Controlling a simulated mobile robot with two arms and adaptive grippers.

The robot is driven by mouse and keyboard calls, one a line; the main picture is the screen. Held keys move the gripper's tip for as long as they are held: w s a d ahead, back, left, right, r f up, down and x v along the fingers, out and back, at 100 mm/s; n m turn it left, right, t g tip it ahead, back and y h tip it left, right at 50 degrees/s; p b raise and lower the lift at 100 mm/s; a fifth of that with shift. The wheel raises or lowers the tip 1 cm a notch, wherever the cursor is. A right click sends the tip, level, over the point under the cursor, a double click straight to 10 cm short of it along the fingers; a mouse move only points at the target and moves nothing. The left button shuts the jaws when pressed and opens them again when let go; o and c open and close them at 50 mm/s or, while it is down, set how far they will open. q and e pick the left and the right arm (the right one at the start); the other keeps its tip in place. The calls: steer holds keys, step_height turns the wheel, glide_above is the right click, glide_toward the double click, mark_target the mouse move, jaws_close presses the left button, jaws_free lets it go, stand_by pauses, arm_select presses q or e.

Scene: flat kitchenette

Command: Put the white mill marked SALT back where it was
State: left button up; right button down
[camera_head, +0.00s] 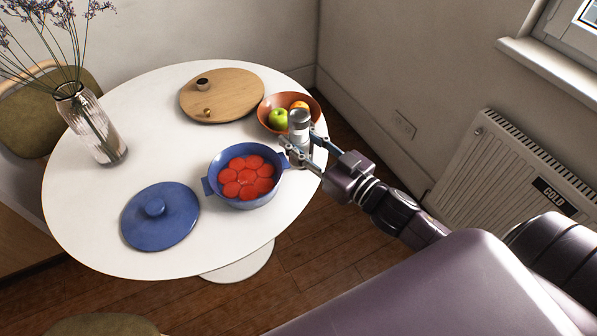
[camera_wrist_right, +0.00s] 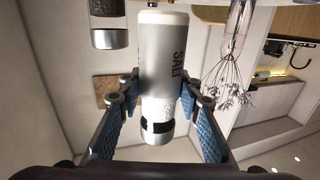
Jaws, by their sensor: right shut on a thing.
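The white SALT mill (camera_head: 299,131) has a grey metallic top and is at the right edge of the white round table. In the right wrist view the mill (camera_wrist_right: 162,65) shows its SALT lettering and a clear window with a dark opening at its lower end. My right gripper (camera_head: 304,147) is shut on the mill, with a blue-padded finger on either side. Whether the mill's base touches the table is hidden by the fingers. My left gripper is not in view.
A blue pot (camera_head: 245,200) with red contents stands left of the mill, its blue lid (camera_head: 160,217) farther left. A bowl of fruit (camera_head: 270,103) is close behind. A round wooden board (camera_head: 240,98) carries small items. A glass vase (camera_head: 92,125) stands left. A grey, dark-banded cylinder (camera_wrist_right: 107,24) appears beside the mill.

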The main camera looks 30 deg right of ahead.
step_height(320, 180, down, 10)
steer(key=shift+f+b, duration=0.25)
steer(key=shift+b, duration=0.5)
steer(key=shift+f, duration=0.2)
steer(key=c, duration=1.4)
jaws_free()
